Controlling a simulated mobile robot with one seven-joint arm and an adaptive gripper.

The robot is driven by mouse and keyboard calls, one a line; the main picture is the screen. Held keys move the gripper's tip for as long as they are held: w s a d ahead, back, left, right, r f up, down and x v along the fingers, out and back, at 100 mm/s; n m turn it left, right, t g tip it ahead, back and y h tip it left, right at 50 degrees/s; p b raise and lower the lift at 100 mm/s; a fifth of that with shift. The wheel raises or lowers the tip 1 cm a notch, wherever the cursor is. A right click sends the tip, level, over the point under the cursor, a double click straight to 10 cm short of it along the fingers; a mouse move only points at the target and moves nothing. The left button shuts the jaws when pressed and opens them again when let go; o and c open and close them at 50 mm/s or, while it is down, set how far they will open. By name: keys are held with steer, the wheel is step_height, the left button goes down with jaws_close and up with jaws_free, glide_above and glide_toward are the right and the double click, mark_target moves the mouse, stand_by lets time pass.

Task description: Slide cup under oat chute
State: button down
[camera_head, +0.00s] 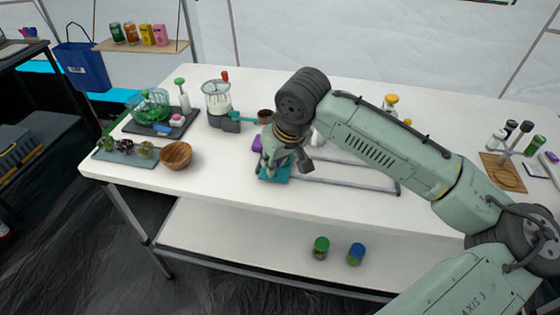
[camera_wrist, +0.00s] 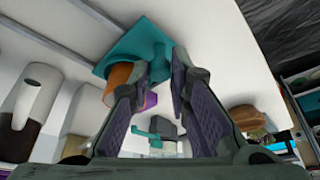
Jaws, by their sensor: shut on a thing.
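A copper-brown cup (camera_wrist: 114,80) stands on a flat teal piece (camera_wrist: 124,50) in the wrist view, partly hidden by a finger. In the head view my arm hides that cup, and the teal piece (camera_head: 275,177) lies on the table near its front edge. My gripper (camera_wrist: 162,62) is low over the teal piece, its fingertips at one edge; it is shut on part of it, though the contact is hard to see. The oat dispenser (camera_head: 217,97) stands farther back and left, with a teal chute (camera_head: 243,118) pointing right. The chute also shows in the wrist view (camera_wrist: 147,135).
A small brown pot (camera_head: 265,116) stands near the chute's end, and a purple object (camera_head: 257,143) is just behind my gripper. A wooden bowl (camera_head: 176,155) is to the left. A grey rail frame (camera_head: 350,183) lies to the right.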

steer(key=shift+a, duration=0.2)
steer(key=c, duration=1.5)
jaws_free()
steer(key=shift+w+a, duration=0.1)
steer(key=shift+r, duration=0.1)
steer(key=v, duration=1.2)
